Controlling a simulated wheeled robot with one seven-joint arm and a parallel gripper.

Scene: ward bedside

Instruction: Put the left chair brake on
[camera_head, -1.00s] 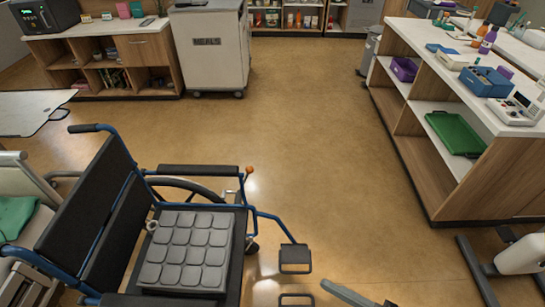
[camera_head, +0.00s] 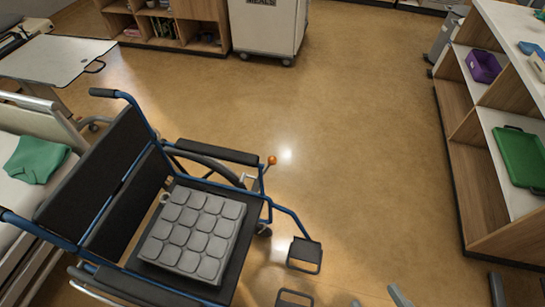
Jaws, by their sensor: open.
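A wheelchair (camera_head: 125,190) with a blue frame and black seat and back stands at the lower left, facing right. A brake lever with an orange knob (camera_head: 271,160) stands up by the front of its far wheel, which is the chair's left side. The lever's lower part is partly hidden by the frame. My gripper (camera_head: 379,298) shows only as grey fingertips at the bottom edge. It is open and empty, apart from the chair, to the right of the footrests and well below the knob in the picture.
A grey padded cushion (camera_head: 194,233) lies on the seat. Footrests (camera_head: 305,253) stick out to the right. A bed with a green cloth (camera_head: 37,158) is at the left. A shelf unit (camera_head: 480,185) stands at the right. The middle floor is clear.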

